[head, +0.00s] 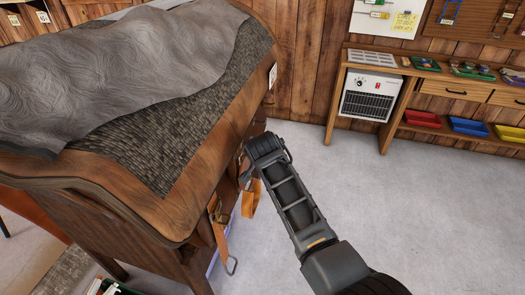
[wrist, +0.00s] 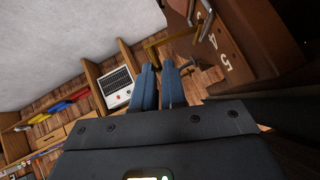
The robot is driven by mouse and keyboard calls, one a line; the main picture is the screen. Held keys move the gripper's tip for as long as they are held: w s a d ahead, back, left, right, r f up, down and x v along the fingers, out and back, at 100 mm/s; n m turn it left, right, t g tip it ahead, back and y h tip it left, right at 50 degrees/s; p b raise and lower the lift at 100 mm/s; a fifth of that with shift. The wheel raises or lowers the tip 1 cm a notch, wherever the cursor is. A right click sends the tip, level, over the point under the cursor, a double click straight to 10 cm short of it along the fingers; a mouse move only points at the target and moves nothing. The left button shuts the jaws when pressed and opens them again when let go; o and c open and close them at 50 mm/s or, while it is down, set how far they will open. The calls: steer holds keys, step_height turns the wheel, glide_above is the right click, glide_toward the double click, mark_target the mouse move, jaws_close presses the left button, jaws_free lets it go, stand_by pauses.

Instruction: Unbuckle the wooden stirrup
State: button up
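Whether a fingertip touches the frame, I cannot tell. In the head view, a tan strap (head: 218,238) with a metal ring or buckle (head: 231,265) hangs beside the wooden stand (head: 150,238). A tan loop (head: 250,200) hangs below my wrist, which hides the fingers. I cannot make out the wooden stirrup clearly.
Grey cloth (head: 120,65) lies over a dark woven pad (head: 150,150) on the stand. A shelf bench (head: 425,72) with a white heater (head: 370,95) and coloured bins (head: 468,126) stands against the plank wall. The grey floor (head: 430,215) between is clear.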

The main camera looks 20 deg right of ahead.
steer(key=o, duration=0.4)
steer(key=v, duration=0.7)
steer(key=shift+s+r, duration=0.25)
steer(key=shift+s, duration=0.05)
steer(key=shift+a, duration=0.1)
steer(key=s+d+f+n+t+y, duration=0.1)
steer(key=s+d+f+n, duration=0.3)
steer(key=s, duration=1)
steer(key=s+a+f+n+t+y, duration=0.15)
steer(key=s+f, duration=0.45)
steer(key=s, duration=0.8)
steer(key=s+r+n+t, duration=0.1)
steer(key=s+r, duration=0.2)
steer(key=s, duration=0.5)
steer(key=s+r+n+t, duration=0.1)
steer(key=s+r, duration=0.2)
steer(key=s, duration=0.4)
steer(key=s+a+r+n+t, duration=0.1)
steer(key=s+r, duration=0.9)
steer(key=r, duration=0.3)
steer(key=shift+s+a+y, duration=0.25)
steer(key=shift+s+y, duration=0.1)
steer(key=shift+s, duration=0.05)
